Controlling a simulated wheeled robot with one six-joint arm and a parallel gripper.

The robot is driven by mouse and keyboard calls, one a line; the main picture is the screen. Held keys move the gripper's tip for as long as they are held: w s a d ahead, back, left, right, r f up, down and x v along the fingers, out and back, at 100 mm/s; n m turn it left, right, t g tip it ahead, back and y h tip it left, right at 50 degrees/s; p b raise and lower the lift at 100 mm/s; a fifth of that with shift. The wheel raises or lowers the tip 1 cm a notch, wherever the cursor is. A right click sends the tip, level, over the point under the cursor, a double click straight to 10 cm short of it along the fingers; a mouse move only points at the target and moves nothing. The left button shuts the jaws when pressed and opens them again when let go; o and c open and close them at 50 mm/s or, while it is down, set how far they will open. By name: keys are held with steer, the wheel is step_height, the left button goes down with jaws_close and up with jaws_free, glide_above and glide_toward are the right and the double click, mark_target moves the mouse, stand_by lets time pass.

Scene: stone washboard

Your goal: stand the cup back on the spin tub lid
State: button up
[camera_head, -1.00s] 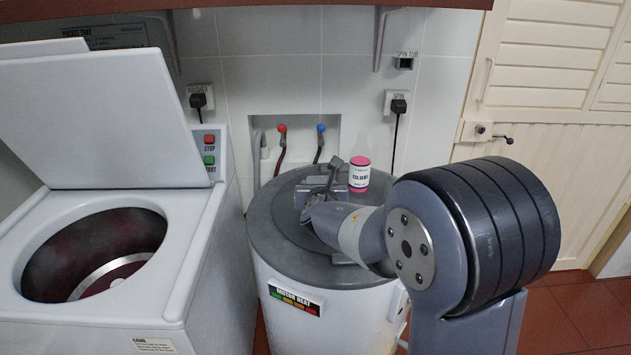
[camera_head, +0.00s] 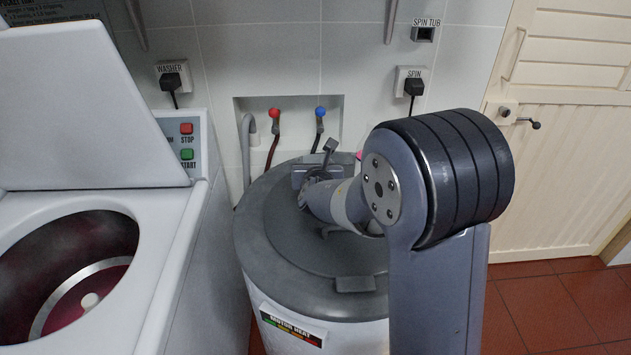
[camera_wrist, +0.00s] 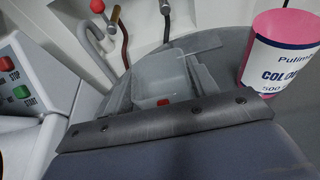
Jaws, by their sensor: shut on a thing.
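The spin tub lid (camera_head: 345,262) is the round grey top of the white tub in the middle of the head view. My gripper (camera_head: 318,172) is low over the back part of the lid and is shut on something. In the wrist view a pale grey, box-like form (camera_wrist: 160,75) with a small red patch sits at the jaws. I take it for the held cup and fingers, but its outline is unclear. My arm covers the right part of the lid in the head view. I cannot tell whether the cup touches the lid.
A pink container with a white label (camera_wrist: 284,52) stands right of the jaws in the wrist view, mostly hidden in the head view. The washer's open drum (camera_head: 75,265) is at left. Red and blue taps (camera_head: 321,113) are behind. The front-left lid is clear.

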steer(key=shift+f, duration=2)
steer(key=shift+f+b, duration=0.25)
steer(key=shift+b, duration=0.2)
steer(key=o, duration=1.3)
steer(key=shift+r, duration=0.1)
steer(key=shift+c, duration=0.2)
steer(key=shift+r, duration=0.15)
steer(key=shift+s+p, duration=0.1)
steer(key=shift+p, duration=0.2)
steer(key=v, duration=1.2)
steer(key=shift+b, duration=0.4)
